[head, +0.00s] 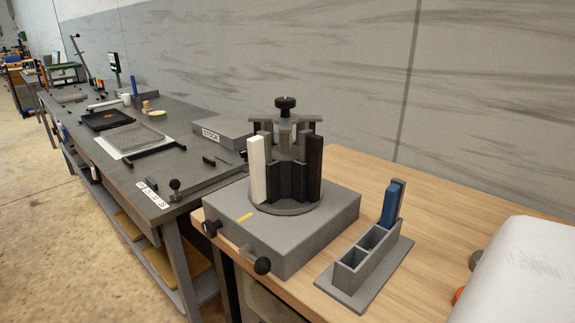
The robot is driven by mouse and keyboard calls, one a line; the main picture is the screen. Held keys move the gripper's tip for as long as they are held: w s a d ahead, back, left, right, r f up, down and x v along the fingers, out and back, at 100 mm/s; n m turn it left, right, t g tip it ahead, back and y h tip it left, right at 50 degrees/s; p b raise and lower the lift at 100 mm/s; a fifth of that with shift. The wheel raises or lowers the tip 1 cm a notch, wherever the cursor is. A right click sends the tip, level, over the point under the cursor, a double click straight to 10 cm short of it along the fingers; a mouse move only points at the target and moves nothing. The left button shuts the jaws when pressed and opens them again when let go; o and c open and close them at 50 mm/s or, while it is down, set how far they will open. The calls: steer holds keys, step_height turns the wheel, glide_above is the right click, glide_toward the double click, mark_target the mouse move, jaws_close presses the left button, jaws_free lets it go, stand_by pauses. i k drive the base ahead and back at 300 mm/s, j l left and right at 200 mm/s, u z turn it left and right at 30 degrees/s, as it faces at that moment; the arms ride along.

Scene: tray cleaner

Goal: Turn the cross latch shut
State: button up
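A grey cross-shaped piece (301,122) with a black knob (285,103) on its top sits at the top of a round upright holder; I take it to be the cross latch. I cannot tell whether it is turned shut. Below it, a white upright block (257,168) stands at the holder's left and a dark block (315,170) at its right. The holder stands on a grey base box (290,236) with a yellow mark (245,217) on top. My gripper is not in view.
Two black knobs (262,265) stick out from the base box's front. A grey slotted rack (355,270) holding a blue block (390,204) stands to the right on the wooden table (440,230). A grey bench (180,125) with trays is at the left; a wall rises behind.

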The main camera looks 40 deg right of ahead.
mark_target(285, 119)
steer(key=z, duration=1)
